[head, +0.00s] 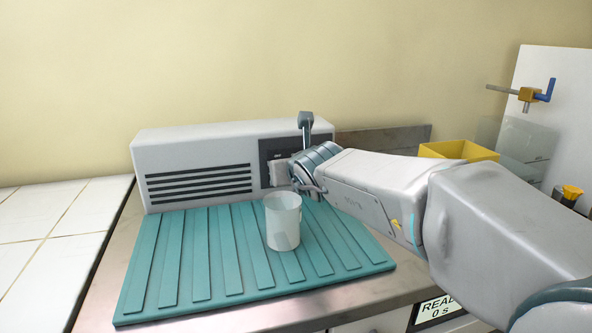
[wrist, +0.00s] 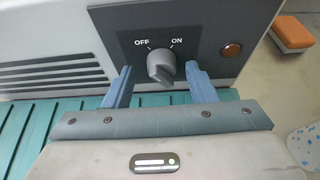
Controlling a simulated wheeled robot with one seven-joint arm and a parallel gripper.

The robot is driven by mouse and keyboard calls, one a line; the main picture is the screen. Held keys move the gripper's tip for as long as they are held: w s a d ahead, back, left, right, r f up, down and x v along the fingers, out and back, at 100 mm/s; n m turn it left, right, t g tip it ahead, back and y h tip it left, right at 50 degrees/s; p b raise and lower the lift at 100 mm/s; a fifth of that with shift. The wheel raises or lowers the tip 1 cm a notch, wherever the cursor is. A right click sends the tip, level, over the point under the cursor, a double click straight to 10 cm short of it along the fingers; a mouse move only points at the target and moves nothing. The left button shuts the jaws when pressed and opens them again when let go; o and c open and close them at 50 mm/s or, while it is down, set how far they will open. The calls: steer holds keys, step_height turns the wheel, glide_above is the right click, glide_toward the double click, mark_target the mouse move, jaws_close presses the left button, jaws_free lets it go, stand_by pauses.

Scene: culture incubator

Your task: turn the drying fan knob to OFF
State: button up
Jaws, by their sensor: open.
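The drying fan knob (wrist: 161,66) is a round grey dial on a dark panel (wrist: 120,20), which is set in the pale fan housing (head: 195,150). OFF is printed at its upper left and ON at its upper right. In the wrist view a light mark on the knob seems to lean left, but its exact setting is hard to tell. My gripper (wrist: 158,88) is open, with one blue finger on each side of the knob and gaps showing between. In the head view my arm hides the knob and most of the panel.
A teal ribbed mat (head: 200,260) lies before the housing, with a translucent white cup (head: 283,222) on it near my wrist. A round orange-brown light (wrist: 231,49) sits right of the knob. A yellow bin (head: 460,150) stands behind my arm. White tiles (head: 50,220) at left are clear.

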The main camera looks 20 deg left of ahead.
steer(key=p+v, duration=0.1)
steer(key=v, duration=1.2)
steer(key=shift+s, duration=0.15)
steer(key=d+r+n+y+p, duration=0.2)
steer(key=d+r+n+p, duration=0.6)
steer(key=n+p, duration=0.65)
steer(key=s+d+f+n+g+h+p, duration=0.3)
steer(key=s+d+n+p, duration=0.3)
steer(key=d, duration=0.3)
steer(key=s+d+f+n+g+h+p, duration=0.2)
steer(key=s+d+n+g+h+p, duration=0.3)
steer(key=s+d+n, duration=0.4)
steer(key=shift+d+f+g+h+p, duration=0.3)
steer(key=shift+d+f+h+p, duration=0.1)
steer(key=shift+d+h+p, duration=0.15)
steer(key=shift+s, duration=0.1)
